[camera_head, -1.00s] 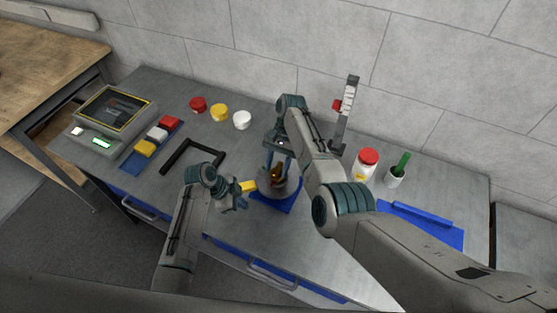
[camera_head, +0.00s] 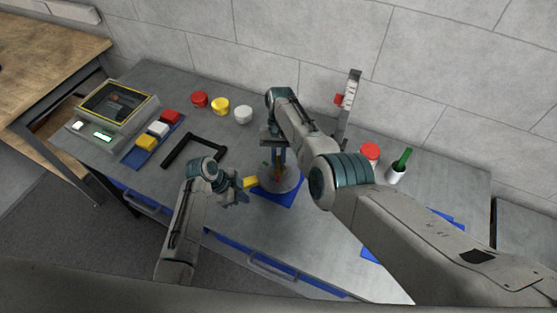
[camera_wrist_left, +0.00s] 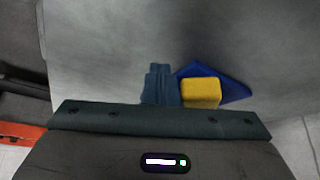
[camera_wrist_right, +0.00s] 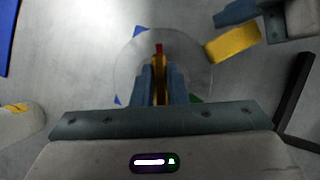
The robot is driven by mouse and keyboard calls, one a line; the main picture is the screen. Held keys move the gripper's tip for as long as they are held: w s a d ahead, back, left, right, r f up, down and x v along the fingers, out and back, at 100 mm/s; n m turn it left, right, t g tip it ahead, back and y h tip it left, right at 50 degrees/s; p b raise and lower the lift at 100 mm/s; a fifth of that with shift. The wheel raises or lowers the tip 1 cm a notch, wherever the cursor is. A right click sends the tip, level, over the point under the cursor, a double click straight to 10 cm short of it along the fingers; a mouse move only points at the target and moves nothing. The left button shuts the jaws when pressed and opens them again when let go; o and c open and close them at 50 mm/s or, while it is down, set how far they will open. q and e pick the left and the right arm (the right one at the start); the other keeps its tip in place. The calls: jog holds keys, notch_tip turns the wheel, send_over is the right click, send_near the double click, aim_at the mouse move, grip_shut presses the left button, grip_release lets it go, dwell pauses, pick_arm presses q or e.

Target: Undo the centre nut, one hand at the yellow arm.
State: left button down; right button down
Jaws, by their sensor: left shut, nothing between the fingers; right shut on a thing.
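The clear round disc (camera_head: 293,181) sits over a blue base (camera_head: 287,201) near the front edge of the bench. My right gripper (camera_head: 279,170) points down at its middle and is shut on the brass-coloured centre nut (camera_wrist_right: 160,76), which has a red tip. The fingers hide part of the nut. The yellow arm (camera_head: 250,183) sticks out left of the disc; it also shows in the right wrist view (camera_wrist_right: 233,44). My left gripper (camera_head: 240,189) is shut and empty, close beside the yellow arm's end. In the left wrist view its fingers (camera_wrist_left: 158,85) lie left of the yellow block; contact is unclear.
A black U-shaped handle (camera_head: 190,145) lies left. Red (camera_head: 200,99), yellow (camera_head: 220,105) and white (camera_head: 243,114) tubs stand behind. A console (camera_head: 115,108) and coloured blocks stand far left. A red-capped bottle (camera_head: 369,153) and cup (camera_head: 395,173) stand right.

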jog(key=shift+n+h, duration=0.3)
jog(key=shift+n, duration=0.3)
pick_arm(q)
jog(key=shift+w, duration=0.15)
jog(key=shift+w+a, duration=0.35)
jog(key=shift+w, duration=0.3)
jog(key=shift+w+a, duration=0.3)
jog(key=shift+w, duration=0.4)
jog(key=shift+w+a, duration=0.15)
jog(key=shift+w, duration=0.35)
pick_arm(e)
jog(key=c, duration=0.9)
grip_release()
pick_arm(q)
jog(key=shift+s+r, duration=0.25)
jog(key=shift+r, duration=1.25)
jog(key=shift+s+r, duration=0.3)
jog(key=shift+r, duration=1.2)
jog(key=shift+s+r, duration=0.25)
jog(key=shift+r, duration=1.25)
